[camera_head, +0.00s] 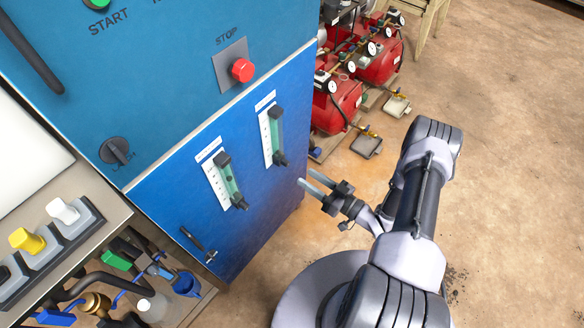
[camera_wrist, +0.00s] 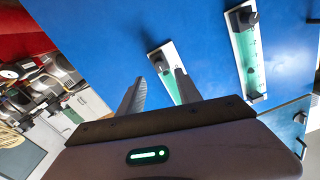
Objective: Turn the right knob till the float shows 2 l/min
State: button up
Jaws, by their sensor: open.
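Two flow meters with white scales and green tubes hang on the blue cabinet front. The right meter (camera_head: 275,132) has its dark right knob (camera_head: 280,160) at its lower end. The knob also shows in the wrist view (camera_wrist: 158,61), where the picture is roughly upside down. The right meter's float and reading are too small to tell. My gripper (camera_head: 304,176) is open and empty, a little right of and below the right knob. In the wrist view, its fingertips (camera_wrist: 160,76) appear on either side of the right meter, near the knob; contact is not visible.
The left meter (camera_head: 222,178) with its own knob (camera_head: 240,204) is close by. A red stop button (camera_head: 242,70) sits above. A handle (camera_head: 198,244) is at lower left. Red compressors (camera_head: 338,100) stand behind the cabinet. The floor at right is open.

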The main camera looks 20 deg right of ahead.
aim_at(288, 165)
jog(key=b+x, duration=0.1)
jog(key=x, duration=0.6)
jog(key=shift+w+a, duration=0.1)
jog(key=shift+w, duration=0.1)
grip_shut()
